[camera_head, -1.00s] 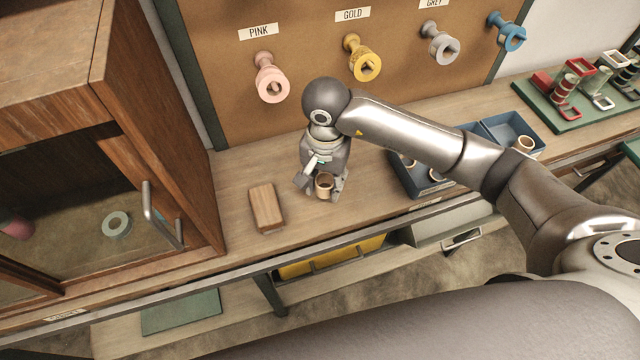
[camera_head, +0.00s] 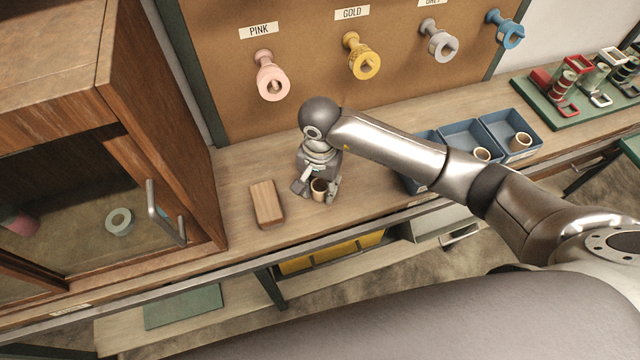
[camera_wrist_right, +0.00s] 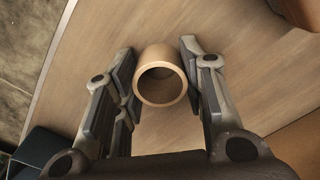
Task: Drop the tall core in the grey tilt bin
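A tan hollow core (camera_head: 319,190) stands on the wooden counter between the fingers of my right gripper (camera_head: 317,191). In the right wrist view the core (camera_wrist_right: 160,85) shows its round open end between the two fingers (camera_wrist_right: 158,70). The fingers are spread on both sides of it, with a narrow gap at the right; contact at the left is hard to tell. A pale grey bin front (camera_head: 437,222) with a metal handle sits below the counter edge, right of a yellow bin (camera_head: 335,252). My left gripper is out of view.
A wooden block (camera_head: 266,204) lies left of the gripper. Blue trays (camera_head: 510,124) holding cores stand to the right, partly behind my arm. Pink, gold, grey and blue pegs (camera_head: 362,62) line the board behind. A wooden cabinet (camera_head: 160,130) with a glazed door bounds the left.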

